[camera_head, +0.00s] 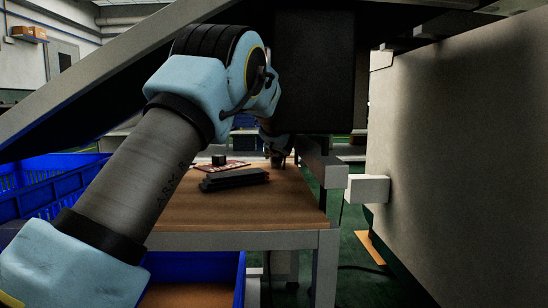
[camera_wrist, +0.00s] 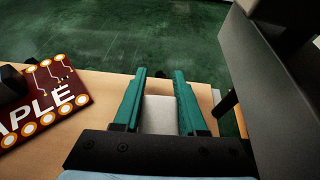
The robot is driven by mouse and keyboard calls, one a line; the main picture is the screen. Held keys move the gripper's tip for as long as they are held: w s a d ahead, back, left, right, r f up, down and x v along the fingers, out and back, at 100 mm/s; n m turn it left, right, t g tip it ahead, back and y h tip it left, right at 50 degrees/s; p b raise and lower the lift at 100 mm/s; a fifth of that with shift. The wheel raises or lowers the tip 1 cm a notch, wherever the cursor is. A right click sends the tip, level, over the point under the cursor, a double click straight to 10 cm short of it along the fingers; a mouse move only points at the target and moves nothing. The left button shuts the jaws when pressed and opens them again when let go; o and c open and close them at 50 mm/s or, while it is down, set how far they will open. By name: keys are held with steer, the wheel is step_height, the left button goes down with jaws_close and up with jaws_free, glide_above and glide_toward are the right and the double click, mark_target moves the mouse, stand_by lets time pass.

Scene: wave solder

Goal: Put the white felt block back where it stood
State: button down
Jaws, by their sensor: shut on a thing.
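The white felt block (camera_wrist: 159,115) is between the two green fingers of my gripper (camera_wrist: 160,76) in the wrist view. The fingers are shut on its sides. Block and fingers are over the wooden table (camera_wrist: 106,85), near its edge and to the right of the red printed board (camera_wrist: 42,105). I cannot tell whether the block touches the tabletop. In the head view my gripper (camera_head: 276,152) is small and dark at the far right part of the table (camera_head: 230,215), and the block cannot be made out there.
A black cube (camera_head: 219,159) sits on the red board. Dark flat slabs (camera_head: 235,180) lie in front of it. Blue crates (camera_head: 50,190) stand left of the table. A large grey machine cabinet (camera_head: 460,140) stands on the right. Green floor lies beyond the table edge.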

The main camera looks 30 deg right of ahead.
steer(key=shift+f, duration=0.3)
steer(key=shift+c, duration=1.9)
jaws_free()
steer(key=shift+r, duration=0.1)
steer(key=p+v, duration=0.1)
steer(key=v, duration=0.9)
steer(key=shift+s+r, duration=0.15)
steer(key=shift+s, duration=0.2)
